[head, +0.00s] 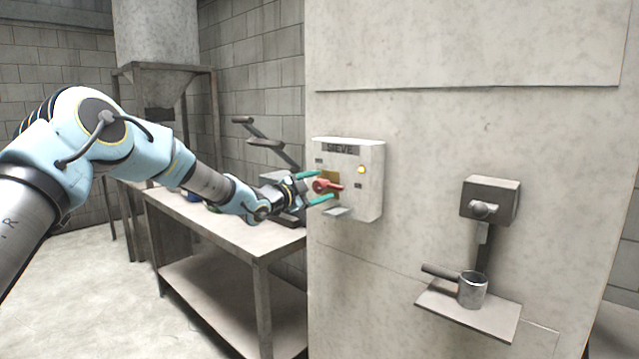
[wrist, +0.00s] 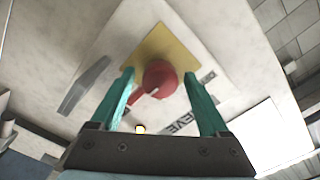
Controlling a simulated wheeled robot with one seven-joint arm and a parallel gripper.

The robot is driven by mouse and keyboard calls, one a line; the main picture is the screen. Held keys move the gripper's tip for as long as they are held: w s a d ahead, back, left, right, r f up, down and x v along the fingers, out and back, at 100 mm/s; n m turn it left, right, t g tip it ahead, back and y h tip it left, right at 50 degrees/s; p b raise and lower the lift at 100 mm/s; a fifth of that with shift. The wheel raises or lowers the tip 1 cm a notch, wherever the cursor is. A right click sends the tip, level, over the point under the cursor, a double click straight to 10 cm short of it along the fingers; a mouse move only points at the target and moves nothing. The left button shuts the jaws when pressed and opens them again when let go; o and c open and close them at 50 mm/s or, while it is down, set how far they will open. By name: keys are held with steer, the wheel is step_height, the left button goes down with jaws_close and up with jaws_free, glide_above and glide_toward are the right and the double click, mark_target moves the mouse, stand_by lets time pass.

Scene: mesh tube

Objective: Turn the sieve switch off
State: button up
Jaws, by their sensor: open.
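The sieve switch is a red rotary knob (head: 325,186) on a yellow plate, on the front of a pale box labelled SIEVE (head: 362,200). In the head view its handle points to the right, roughly level. A small yellow lamp (head: 361,169) on the box is lit. My gripper (head: 318,187) is open at the box, its teal fingers above and below the knob. In the wrist view the red knob (wrist: 160,80) lies between the two fingertips, with a gap visible on each side. I cannot tell whether either finger touches it.
The box sits on a concrete wall (head: 450,130). To its right, a dark dispenser (head: 490,200) is above a small shelf (head: 480,318) with a metal cup (head: 472,290). A metal table (head: 215,228) stands at left under the arm, and a hopper (head: 158,80) stands behind.

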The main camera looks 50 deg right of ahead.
steer(key=shift+d, duration=0.1)
jaws_close()
stand_by(0.7)
